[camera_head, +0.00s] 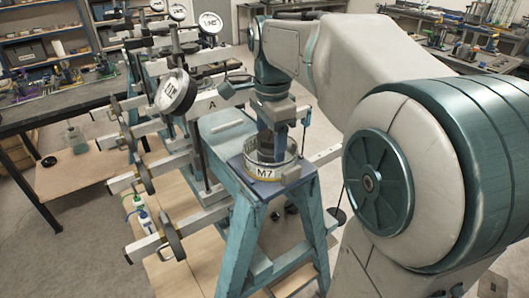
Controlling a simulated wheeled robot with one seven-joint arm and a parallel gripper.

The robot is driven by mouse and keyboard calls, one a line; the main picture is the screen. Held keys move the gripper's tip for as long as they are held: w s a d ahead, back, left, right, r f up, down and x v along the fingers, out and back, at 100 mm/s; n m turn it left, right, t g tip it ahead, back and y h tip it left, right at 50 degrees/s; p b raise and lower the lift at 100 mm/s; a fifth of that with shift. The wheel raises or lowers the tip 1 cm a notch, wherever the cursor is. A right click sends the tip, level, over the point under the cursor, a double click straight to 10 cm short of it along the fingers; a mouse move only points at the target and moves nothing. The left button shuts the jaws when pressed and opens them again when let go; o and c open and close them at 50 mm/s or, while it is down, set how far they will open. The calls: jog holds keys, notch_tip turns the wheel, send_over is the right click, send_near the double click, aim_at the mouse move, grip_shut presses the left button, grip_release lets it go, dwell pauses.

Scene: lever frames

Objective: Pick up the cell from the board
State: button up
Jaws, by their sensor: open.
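A short round cell (265,173) with a white band marked M7 sits on a small dark blue board (293,187) on top of a teal stand. My gripper (272,148) points down over the cell, with its fingers at or inside the cell's rim. It is open. The fingertips are partly hidden behind the cell's front wall, so I cannot tell whether they touch it.
A frame with several pale lever bars, posts and round discs (176,91) stands close on the left of the stand (240,238). A bench (40,112) with tools is at the back left. Another bench (470,50) is at the back right.

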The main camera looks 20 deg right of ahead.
jog(key=shift+f, duration=1.1)
grip_shut()
jog(key=shift+r, duration=0.1)
